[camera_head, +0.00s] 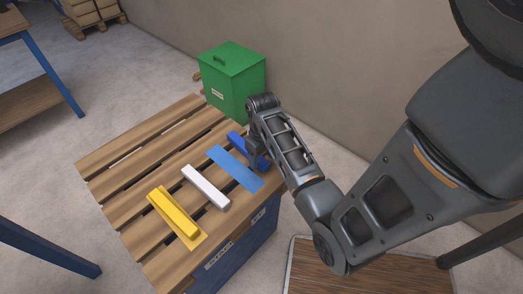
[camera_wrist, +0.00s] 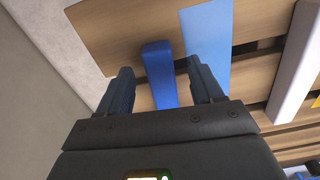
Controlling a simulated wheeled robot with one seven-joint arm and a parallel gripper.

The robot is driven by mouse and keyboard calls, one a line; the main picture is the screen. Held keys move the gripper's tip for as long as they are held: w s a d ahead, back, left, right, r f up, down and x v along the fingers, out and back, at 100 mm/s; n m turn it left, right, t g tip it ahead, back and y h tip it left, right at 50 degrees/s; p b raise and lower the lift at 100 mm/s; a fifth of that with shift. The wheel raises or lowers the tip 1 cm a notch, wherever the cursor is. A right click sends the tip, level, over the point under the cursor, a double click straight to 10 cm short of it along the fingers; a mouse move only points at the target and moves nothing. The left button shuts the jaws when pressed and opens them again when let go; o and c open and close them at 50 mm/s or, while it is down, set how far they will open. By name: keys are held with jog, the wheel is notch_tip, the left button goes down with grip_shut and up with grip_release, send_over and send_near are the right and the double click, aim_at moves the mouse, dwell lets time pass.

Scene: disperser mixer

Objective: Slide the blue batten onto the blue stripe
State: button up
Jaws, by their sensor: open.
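The blue batten (camera_head: 235,140) lies on the slatted pallet top, to the right of the blue stripe (camera_head: 236,168) in the head view, apart from it and roughly parallel. The stripe is a flat lighter-blue strip with nothing on it. In the wrist view the blue batten (camera_wrist: 159,72) stands between the two fingers of my gripper (camera_wrist: 160,86), and the blue stripe (camera_wrist: 208,42) is just to its right. My gripper is open, with a finger on each side of the batten. In the head view my arm hides part of the batten and the fingertips.
A white batten (camera_head: 205,187) and a yellow batten (camera_head: 173,212) on a yellow stripe (camera_head: 199,240) lie left of the blue stripe on the pallet top (camera_head: 110,178). A green box (camera_head: 232,82) stands at the far edge by the wall. Gaps run between the slats.

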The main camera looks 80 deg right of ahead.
aim_at(248, 182)
jog(key=shift+f, duration=1.35)
jog(key=shift+c, duration=0.2)
jog(key=c, duration=1.1)
jog(key=shift+w+a+p, duration=0.5)
jog(key=shift+w+a, duration=0.05)
jog(key=shift+a, duration=0.5)
jog(key=shift+w+a+p, duration=0.5)
jog(key=shift+a+p, duration=0.05)
jog(key=shift+a, duration=0.55)
jog(key=shift+w+a+p, duration=0.5)
jog(key=shift+w+a, duration=0.05)
jog(key=shift+a, duration=0.5)
jog(key=o, duration=1.2)
jog(key=shift+r+p, duration=0.3)
jog(key=shift+r, duration=3.65)
